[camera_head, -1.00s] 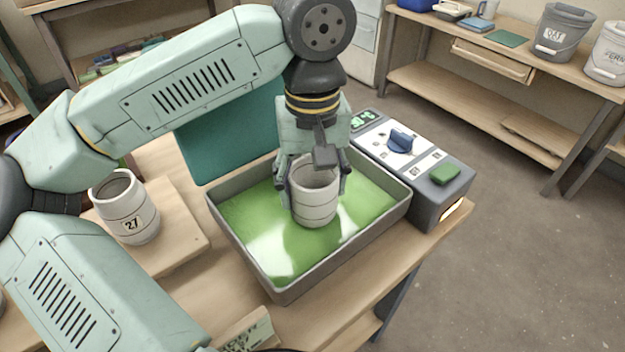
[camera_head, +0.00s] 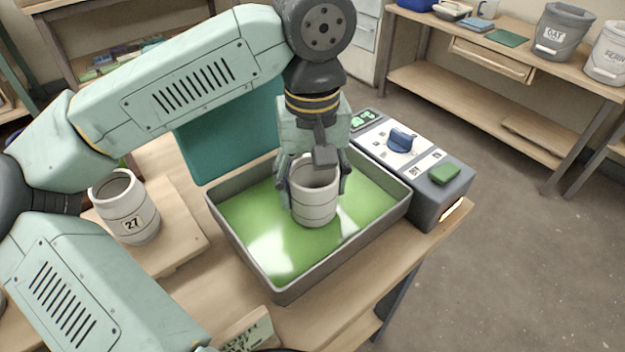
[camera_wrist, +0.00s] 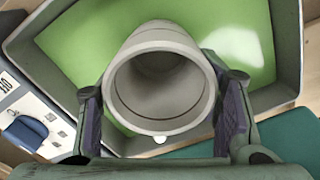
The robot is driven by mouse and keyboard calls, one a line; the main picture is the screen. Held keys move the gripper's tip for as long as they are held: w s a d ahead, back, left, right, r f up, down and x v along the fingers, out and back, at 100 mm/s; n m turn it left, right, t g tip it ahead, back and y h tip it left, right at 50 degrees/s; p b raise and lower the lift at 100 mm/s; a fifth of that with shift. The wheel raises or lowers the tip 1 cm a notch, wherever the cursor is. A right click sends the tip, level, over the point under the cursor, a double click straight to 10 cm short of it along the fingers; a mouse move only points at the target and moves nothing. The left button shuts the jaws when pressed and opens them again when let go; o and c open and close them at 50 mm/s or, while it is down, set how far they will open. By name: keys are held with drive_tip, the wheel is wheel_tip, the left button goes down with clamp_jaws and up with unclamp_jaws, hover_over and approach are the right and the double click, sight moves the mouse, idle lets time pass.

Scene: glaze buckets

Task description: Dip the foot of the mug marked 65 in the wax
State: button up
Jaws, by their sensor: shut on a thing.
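A pale grey mug (camera_head: 314,204) stands upright in or just above the green wax of the grey tray (camera_head: 340,253). My gripper (camera_head: 314,182) is shut on the mug from both sides. In the wrist view the mug (camera_wrist: 160,90) sits between the two dark finger pads, its open mouth facing the camera and empty inside. No number shows on the held mug, so I cannot read its mark. The green wax (camera_head: 250,215) is glossy. I cannot tell exactly how far the mug's foot is in the wax.
A mug marked 27 (camera_head: 126,207) stands on a wooden board (camera_head: 182,236) at the left. A grey control box (camera_head: 410,160) with a blue knob and green button adjoins the tray's right side. A teal panel (camera_head: 232,130) rises behind the tray. Buckets stand on the far bench.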

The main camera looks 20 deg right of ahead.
drive_tip(key=shift+r, duration=0.15)
drive_tip(key=shift+r+p, duration=0.7)
drive_tip(key=shift+r, duration=0.3)
drive_tip(key=shift+r, duration=0.1)
idle(1.0)
wheel_tip(320, 180, up, 7)
drive_tip(key=p, duration=0.5)
drive_tip(key=shift+r, duration=0.15)
idle(0.4)
